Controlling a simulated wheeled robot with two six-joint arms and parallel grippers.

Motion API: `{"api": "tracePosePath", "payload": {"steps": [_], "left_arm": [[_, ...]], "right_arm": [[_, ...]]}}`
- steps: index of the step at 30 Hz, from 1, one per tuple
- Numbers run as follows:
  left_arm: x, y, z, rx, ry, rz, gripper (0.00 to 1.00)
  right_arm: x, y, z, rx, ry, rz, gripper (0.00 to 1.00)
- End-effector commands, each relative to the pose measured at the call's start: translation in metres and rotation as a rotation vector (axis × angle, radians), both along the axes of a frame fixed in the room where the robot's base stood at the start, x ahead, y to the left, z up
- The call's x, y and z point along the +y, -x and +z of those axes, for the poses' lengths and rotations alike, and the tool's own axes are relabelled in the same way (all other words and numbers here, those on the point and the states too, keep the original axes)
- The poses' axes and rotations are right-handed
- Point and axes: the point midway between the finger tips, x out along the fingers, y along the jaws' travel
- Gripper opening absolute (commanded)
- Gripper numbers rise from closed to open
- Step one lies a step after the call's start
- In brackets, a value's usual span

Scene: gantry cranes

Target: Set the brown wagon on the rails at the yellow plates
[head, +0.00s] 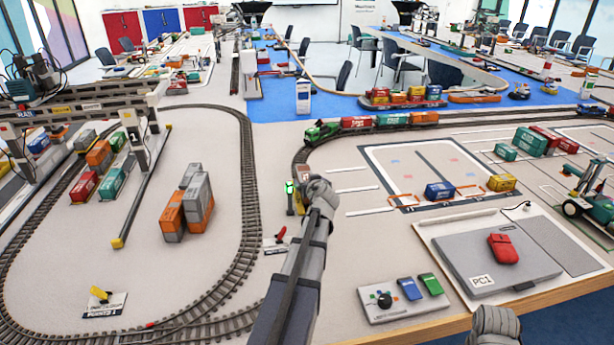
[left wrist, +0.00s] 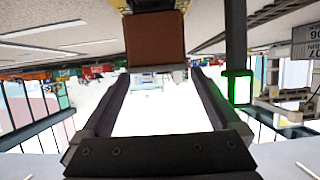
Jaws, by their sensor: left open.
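The brown wagon (left wrist: 155,40) shows in the left wrist view as a brown block at the tips of my left gripper (left wrist: 160,72). The fingers are open; I cannot tell whether they touch it. A small yellow patch (left wrist: 148,4) shows at the top edge past the wagon; whether it is a yellow plate is unclear. In the head view my left gripper (head: 318,188) is by the rails (head: 297,160), and a bit of the brown wagon (head: 307,167) shows just past it. My arm hides much of the spot. My right gripper (head: 495,325) is at the bottom edge, its jaws unclear.
A green-lit signal post (head: 290,196) stands close left of my left gripper. A green locomotive (head: 320,132) with coloured wagons stands on the track behind. Orange and grey containers (head: 187,205) stand inside the left loop. A control box (head: 400,298) and laptop (head: 500,250) lie right.

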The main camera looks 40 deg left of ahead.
Motion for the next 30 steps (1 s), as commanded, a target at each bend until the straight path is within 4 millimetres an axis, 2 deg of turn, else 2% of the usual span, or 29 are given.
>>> {"api": "tracePosePath", "payload": {"steps": [1, 3, 10, 30], "left_arm": [[-0.011, 0.010, 0.009, 0.001, -0.001, -0.003, 0.97], [-0.020, 0.018, 0.013, -0.001, 0.000, -0.002, 0.97], [-0.040, 0.034, 0.023, 0.000, 0.000, -0.001, 0.97], [-0.044, 0.038, 0.024, 0.000, 0.000, 0.000, 0.97]], "right_arm": [[0.000, 0.000, 0.009, 0.000, 0.000, 0.000, 0.50], [0.000, 0.000, 0.013, 0.000, 0.000, 0.000, 0.50], [0.000, 0.000, 0.023, 0.000, 0.000, 0.000, 0.50], [0.000, 0.000, 0.024, 0.000, 0.000, 0.000, 0.50]]}}
